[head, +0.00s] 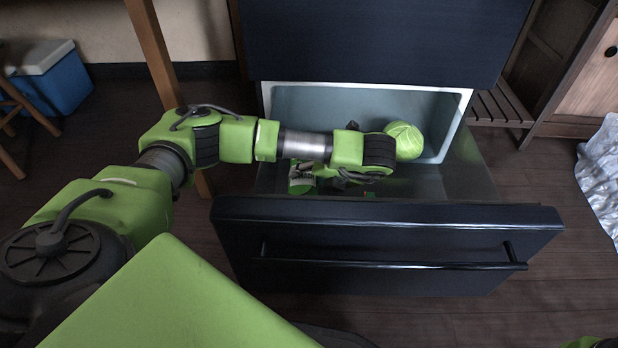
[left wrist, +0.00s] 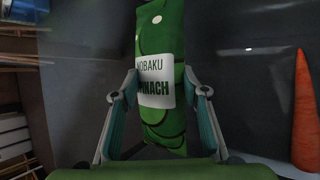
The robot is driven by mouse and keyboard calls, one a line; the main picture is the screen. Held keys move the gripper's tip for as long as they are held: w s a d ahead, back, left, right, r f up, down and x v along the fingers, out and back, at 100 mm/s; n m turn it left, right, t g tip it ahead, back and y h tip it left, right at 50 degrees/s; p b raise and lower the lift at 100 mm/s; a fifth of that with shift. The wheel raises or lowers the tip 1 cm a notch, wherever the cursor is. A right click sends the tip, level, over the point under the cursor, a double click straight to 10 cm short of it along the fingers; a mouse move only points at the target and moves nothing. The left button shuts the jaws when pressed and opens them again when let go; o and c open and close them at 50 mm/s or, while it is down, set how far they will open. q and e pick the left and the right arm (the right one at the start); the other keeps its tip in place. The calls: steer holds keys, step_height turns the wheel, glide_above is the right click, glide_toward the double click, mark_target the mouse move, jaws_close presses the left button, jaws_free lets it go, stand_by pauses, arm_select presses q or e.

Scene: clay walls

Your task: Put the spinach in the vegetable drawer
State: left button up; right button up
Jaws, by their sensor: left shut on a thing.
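The spinach is a green bag (left wrist: 160,120) with a white label, upright in the left wrist view. My left gripper (left wrist: 160,90) is shut on it, one finger at each side of the bag. In the head view my left arm reaches over the pulled-out drawer (head: 390,214) of the dark fridge. My left gripper (head: 305,176) is low inside the drawer there, partly hidden by my arm and the drawer front. Whether the bag touches the drawer floor is unclear. My right gripper is out of view.
A pale green cabbage (head: 405,140) lies toward the drawer's back right. A carrot (left wrist: 306,110) is at the right of the left wrist view. The drawer's right part (head: 470,180) looks clear. A table leg (head: 156,50) stands left of the fridge.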

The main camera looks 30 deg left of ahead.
arm_select(q)
steer(key=shift+f+b, duration=0.3)
steer(key=shift+f, duration=0.3)
steer(key=o, duration=1.2)
steer(key=shift+o, duration=0.2)
